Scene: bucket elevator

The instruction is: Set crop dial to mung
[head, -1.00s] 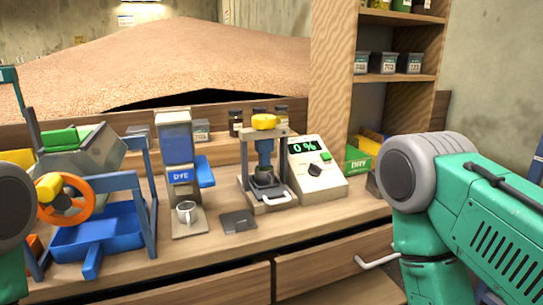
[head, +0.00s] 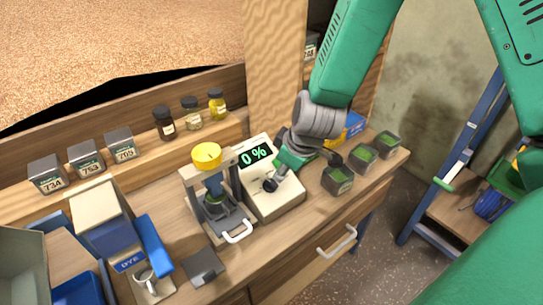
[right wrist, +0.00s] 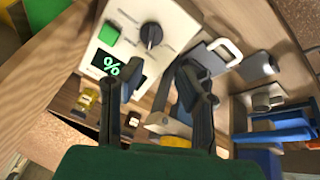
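The crop dial is a black knob (head: 270,184) on the sloped face of a white meter box (head: 284,205), which has a lit display (head: 256,154) reading 0 %. The dial (right wrist: 151,36) shows clearly in the right wrist view, beside a green button (right wrist: 108,33). The small labels around it are too blurred to read. My right gripper (right wrist: 157,80) is open and empty, its two dark fingers apart and short of the dial. In the head view its arm reaches down from the upper right, over the box's right side. My left gripper is out of view.
A press with a yellow knob (head: 206,155) stands just left of the meter. Several small dark boxes of green contents (head: 338,180) stand to its right. Jars (head: 192,112) and numbered tins (head: 87,158) line the back ledge.

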